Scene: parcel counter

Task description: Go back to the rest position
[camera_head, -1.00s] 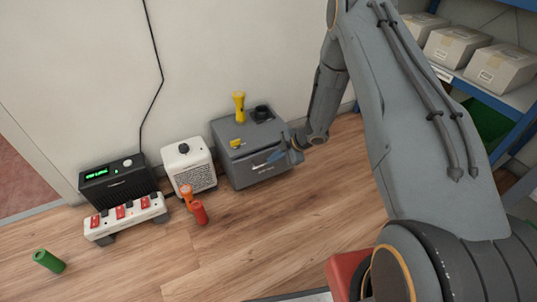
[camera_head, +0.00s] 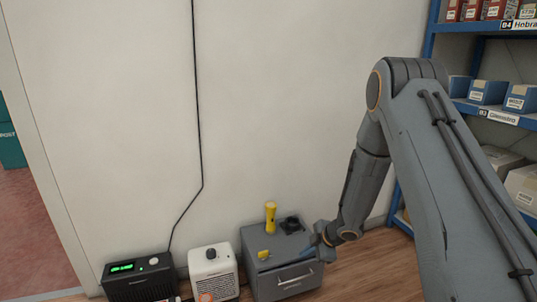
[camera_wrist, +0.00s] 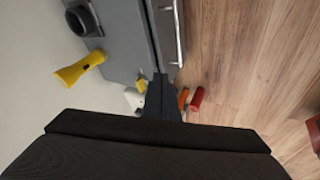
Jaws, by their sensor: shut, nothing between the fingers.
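My gripper (camera_head: 314,250) is in front of the right side of a grey drawer cabinet (camera_head: 284,281) in the head view, at the end of my bent arm. In the wrist view its dark fingers (camera_wrist: 160,92) are together with nothing between them. A yellow flashlight (camera_head: 270,217) stands upright on the cabinet top beside a black round object (camera_head: 291,225). A small yellow item (camera_head: 263,255) is at the cabinet's upper left front. The wrist view also shows the flashlight (camera_wrist: 79,69) and the cabinet's handle (camera_wrist: 178,35).
A white heater-like box (camera_head: 213,274) and a black radio-like device (camera_head: 139,281) stand left of the cabinet. Red (camera_wrist: 196,99) and orange (camera_wrist: 183,98) cylinders are on the floor. A blue-framed shelf (camera_head: 465,106) with boxes is at the right. The wall above the cabinet is bare apart from a cable (camera_head: 197,110).

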